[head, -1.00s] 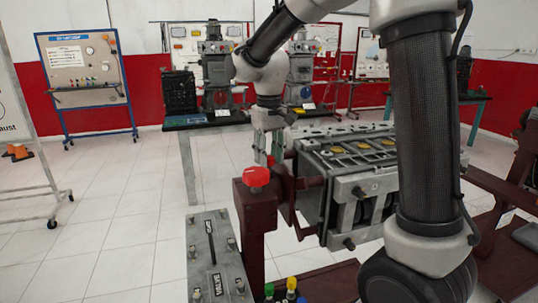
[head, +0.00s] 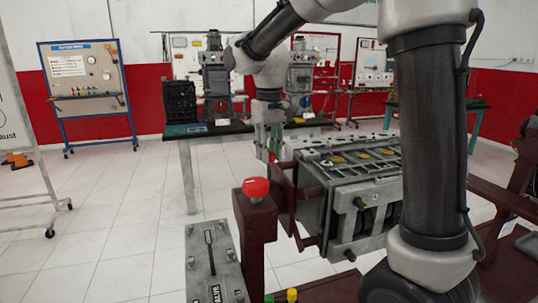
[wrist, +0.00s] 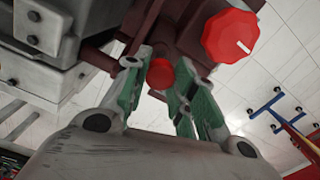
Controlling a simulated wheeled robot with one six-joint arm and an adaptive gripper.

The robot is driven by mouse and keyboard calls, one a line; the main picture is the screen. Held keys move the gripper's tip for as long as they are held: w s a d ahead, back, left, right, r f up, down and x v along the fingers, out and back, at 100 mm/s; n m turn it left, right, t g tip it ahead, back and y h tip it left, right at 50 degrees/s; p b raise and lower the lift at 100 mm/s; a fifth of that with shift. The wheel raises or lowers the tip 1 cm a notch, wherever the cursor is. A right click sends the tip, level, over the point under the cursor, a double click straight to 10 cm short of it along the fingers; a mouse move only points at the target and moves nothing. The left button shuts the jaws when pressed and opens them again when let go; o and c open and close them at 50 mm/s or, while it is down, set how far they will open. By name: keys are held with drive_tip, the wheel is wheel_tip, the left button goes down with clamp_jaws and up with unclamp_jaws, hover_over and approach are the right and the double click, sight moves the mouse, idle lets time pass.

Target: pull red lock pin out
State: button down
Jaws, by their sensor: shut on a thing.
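The red lock pin (wrist: 160,74) has a round red head and sits between my green fingers in the wrist view, close to the dark red engine stand. In the head view, a small bit of its red (head: 272,157) shows just below the fingertips. My gripper (head: 268,146) reaches down behind the red knob, at the left end of the engine. It is shut on the pin, with a finger on each side of the head in the wrist view (wrist: 161,79). The pin's shaft and its hole are hidden.
A larger red knob (head: 256,188) tops the stand's post, and is beside my fingers in the wrist view (wrist: 230,36). A metal valve plate (head: 212,262) lies at the front. Tiled floor is open on the left.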

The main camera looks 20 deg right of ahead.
drive_tip(key=c, duration=1.4)
unclamp_jaws()
drive_tip(key=shift+r, duration=0.25)
wheel_tip(320, 180, up, 12)
drive_tip(key=shift+w, duration=0.1)
wheel_tip(320, 180, down, 4)
drive_tip(key=shift+r, duration=0.25)
drive_tip(key=shift+s+d+f+m+t, duration=0.65)
drive_tip(key=shift+s+d+f, duration=0.6)
drive_tip(key=shift+s+d, duration=2.05)
drive_tip(key=shift+s+d+f+m+t, duration=0.35)
drive_tip(key=shift+s+d+f+t, duration=0.75)
drive_tip(key=shift+s, duration=3.85)
drive_tip(key=shift+s+d+f+m+t, duration=0.5)
drive_tip(key=shift+s+d+f, duration=0.95)
drive_tip(key=shift+s+d, duration=2.05)
